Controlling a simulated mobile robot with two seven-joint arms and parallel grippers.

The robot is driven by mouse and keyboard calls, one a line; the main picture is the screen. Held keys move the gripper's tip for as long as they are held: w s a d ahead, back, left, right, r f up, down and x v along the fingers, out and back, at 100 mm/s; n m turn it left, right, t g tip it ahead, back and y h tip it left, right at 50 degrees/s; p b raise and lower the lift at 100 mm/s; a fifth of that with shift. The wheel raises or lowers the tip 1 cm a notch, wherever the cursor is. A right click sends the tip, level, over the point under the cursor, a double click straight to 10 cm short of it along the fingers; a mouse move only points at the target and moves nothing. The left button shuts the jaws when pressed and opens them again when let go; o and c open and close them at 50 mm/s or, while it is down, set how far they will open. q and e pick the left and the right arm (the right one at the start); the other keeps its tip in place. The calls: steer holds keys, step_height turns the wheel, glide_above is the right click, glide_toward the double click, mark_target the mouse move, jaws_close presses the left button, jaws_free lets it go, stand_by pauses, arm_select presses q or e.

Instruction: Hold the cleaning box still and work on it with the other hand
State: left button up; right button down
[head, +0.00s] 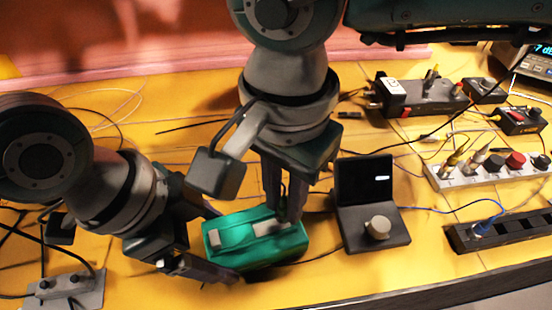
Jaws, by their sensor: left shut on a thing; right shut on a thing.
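The green cleaning box (237,246), with pale grey parts on its upper face, sits on the yellow surface near the front. My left gripper (222,243) is shut on the box's left end, with one finger along its near side and the other behind it. My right gripper (284,205) comes down from above onto the box's right part. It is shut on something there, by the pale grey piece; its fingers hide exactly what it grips.
A black device with a grey knob (377,228) stands just right of the box. A strip with several plugs (484,170) and a dark socket strip (493,231) lie further right. A grey plate with knobs (66,287) lies front left. Loose cables cross the surface.

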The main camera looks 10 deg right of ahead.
steer(key=shift+d, duration=0.15)
steer(key=shift+r, duration=0.1)
stand_by(0.3)
steer(key=shift+r, duration=2.9)
arm_select(q)
steer(key=o, duration=1.2)
steer(key=v, duration=1.2)
